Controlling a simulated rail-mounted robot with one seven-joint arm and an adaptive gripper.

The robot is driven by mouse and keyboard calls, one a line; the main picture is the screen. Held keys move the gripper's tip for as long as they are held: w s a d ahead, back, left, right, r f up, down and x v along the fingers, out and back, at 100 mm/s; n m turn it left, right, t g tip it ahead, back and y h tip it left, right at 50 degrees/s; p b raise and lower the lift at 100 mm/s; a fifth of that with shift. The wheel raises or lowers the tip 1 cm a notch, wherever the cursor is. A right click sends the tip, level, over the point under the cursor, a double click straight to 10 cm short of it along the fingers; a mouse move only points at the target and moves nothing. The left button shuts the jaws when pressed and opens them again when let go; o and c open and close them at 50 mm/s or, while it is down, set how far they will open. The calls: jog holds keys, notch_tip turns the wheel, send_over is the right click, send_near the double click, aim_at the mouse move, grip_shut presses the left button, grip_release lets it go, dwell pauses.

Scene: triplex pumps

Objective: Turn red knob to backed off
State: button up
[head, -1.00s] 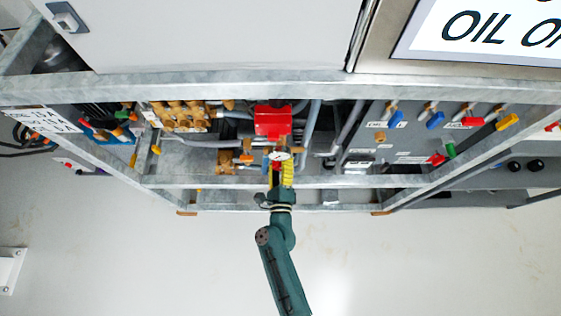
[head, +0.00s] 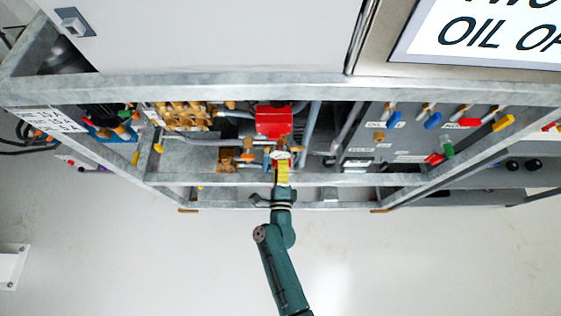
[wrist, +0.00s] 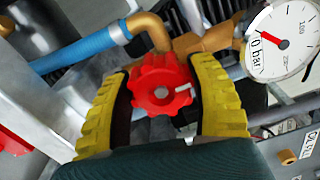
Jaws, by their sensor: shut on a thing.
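The red knob (wrist: 162,85) is lobed, with a pale centre and a short white mark on its right side. It sits between the two yellow ribbed fingers of my gripper (wrist: 166,100) in the wrist view, one finger on each side. My gripper is shut on the knob. In the head view my gripper (head: 282,170) reaches up into the frame just below the white gauge, with its yellow fingers partly overlapping. I cannot make out the knob in the head view. The pressure gauge (wrist: 283,38) is right of the knob, its red needle near the 0 bar label.
A blue-sleeved pipe (wrist: 85,48) and a brass elbow (wrist: 148,28) lie just behind the knob. A red box (head: 272,121) stands above the gripper. Metal frame rails (head: 350,181) cross in front. Coloured valve handles (head: 433,121) fill the panel at right.

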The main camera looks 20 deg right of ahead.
jog(key=o, duration=1.2)
jog(key=v, duration=1.2)
